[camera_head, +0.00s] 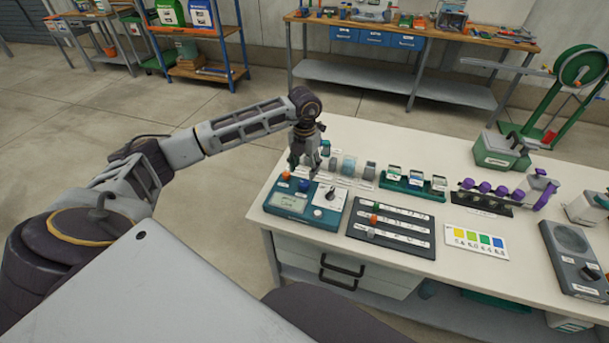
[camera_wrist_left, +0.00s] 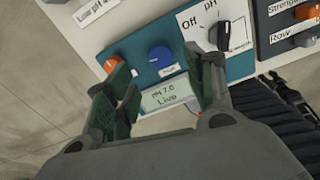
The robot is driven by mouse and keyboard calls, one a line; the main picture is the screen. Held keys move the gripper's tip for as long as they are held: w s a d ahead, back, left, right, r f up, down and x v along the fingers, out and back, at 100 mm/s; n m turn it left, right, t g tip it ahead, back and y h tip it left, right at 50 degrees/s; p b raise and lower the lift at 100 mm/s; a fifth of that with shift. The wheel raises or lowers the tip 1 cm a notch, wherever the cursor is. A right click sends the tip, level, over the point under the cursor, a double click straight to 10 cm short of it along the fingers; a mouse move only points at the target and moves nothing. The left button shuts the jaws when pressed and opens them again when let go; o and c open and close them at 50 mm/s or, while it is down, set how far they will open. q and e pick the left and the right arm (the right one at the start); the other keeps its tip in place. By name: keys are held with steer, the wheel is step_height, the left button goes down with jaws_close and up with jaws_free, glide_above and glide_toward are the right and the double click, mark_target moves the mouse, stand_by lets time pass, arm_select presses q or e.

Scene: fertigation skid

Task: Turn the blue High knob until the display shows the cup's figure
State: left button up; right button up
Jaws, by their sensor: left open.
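The teal meter box (camera_head: 309,215) sits at the bench's near left corner. Its blue knob (camera_head: 304,185) also shows in the left wrist view (camera_wrist_left: 160,57), beside an orange knob (camera_wrist_left: 113,62). The display (camera_wrist_left: 167,97) reads pH 7.0 and Live. A black selector (camera_wrist_left: 221,35) sits on a white plate marked Off and pH. My left gripper (camera_head: 305,167) is open above the box, fingers pointing down. In the wrist view its fingertips (camera_wrist_left: 158,68) lie on either side of the blue knob, with no clear grip. Small cups (camera_head: 348,165) stand behind; their figures are unreadable. My right gripper is not in view.
A dark slider panel (camera_head: 390,228) lies right of the meter, then a colour chart (camera_head: 475,240). A green rack of vials (camera_head: 412,185) and a purple-capped row (camera_head: 485,200) stand behind. Bare bench top lies between them.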

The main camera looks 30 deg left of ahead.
mark_target(304, 182)
arm_select(q)
steer(key=shift+r, duration=2.55)
